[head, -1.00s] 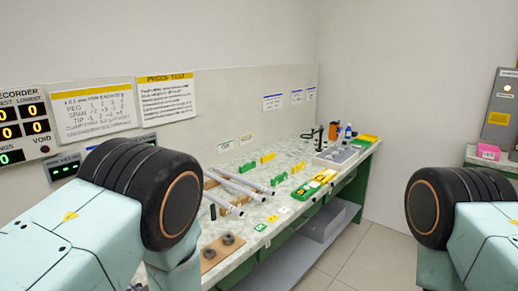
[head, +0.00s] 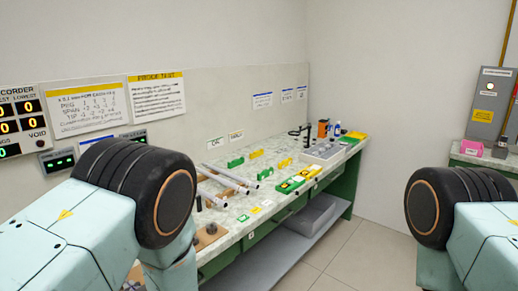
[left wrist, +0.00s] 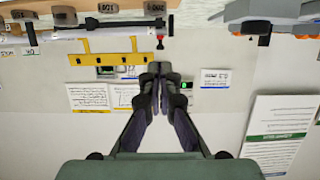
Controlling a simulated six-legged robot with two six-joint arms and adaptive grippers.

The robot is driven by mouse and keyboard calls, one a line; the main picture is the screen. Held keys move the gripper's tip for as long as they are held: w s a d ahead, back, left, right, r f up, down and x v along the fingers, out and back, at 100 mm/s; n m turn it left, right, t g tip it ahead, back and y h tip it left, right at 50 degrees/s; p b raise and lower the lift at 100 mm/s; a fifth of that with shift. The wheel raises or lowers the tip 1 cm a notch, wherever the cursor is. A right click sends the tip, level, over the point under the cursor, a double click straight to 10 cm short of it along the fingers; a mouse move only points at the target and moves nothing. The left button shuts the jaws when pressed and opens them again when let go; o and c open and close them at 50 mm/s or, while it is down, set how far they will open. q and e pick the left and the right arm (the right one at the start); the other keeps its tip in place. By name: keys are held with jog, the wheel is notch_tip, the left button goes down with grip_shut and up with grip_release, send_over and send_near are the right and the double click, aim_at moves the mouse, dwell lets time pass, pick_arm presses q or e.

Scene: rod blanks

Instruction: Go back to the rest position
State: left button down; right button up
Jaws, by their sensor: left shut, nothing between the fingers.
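My left gripper (left wrist: 160,72) shows in the left wrist view with its two dark fingers together and nothing between them. It points toward a pale wall with notices on it. In the head view my left arm is folded at the left, and its gripper is mostly hidden behind the arm. My right arm is folded at the right edge, and its gripper is out of sight. Several grey rods (head: 229,177) lie on the workbench (head: 232,232) ahead, clear of my arms.
Green blocks (head: 236,162) and yellow blocks (head: 256,153) stand on the bench, with a grey tray (head: 322,150) at its far end. A yellow bracket (left wrist: 107,57) shows in the left wrist view. A grey control box (head: 490,103) stands at the right. The floor (head: 352,245) between is clear.

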pick_arm(q)
jog(key=s+d+f+m+g+h+b, duration=0.25)
jog(key=s+f+m+h, duration=0.45)
jog(key=s+f, duration=0.5)
jog(key=s+d+f+m+g+h+b, duration=0.1)
jog(key=s+f, duration=0.4)
jog(key=s, duration=0.6)
jog(key=s+d+f+m+g+h+b, duration=0.1)
jog(key=s+f+g+b, duration=0.4)
jog(key=s, duration=0.6)
jog(key=shift+s+d+m+g+h, duration=0.3)
jog(key=shift+d+g+h, duration=0.15)
jog(key=shift+d+h, duration=0.55)
jog(key=shift+w+f, duration=0.1)
jog(key=shift+f, duration=0.05)
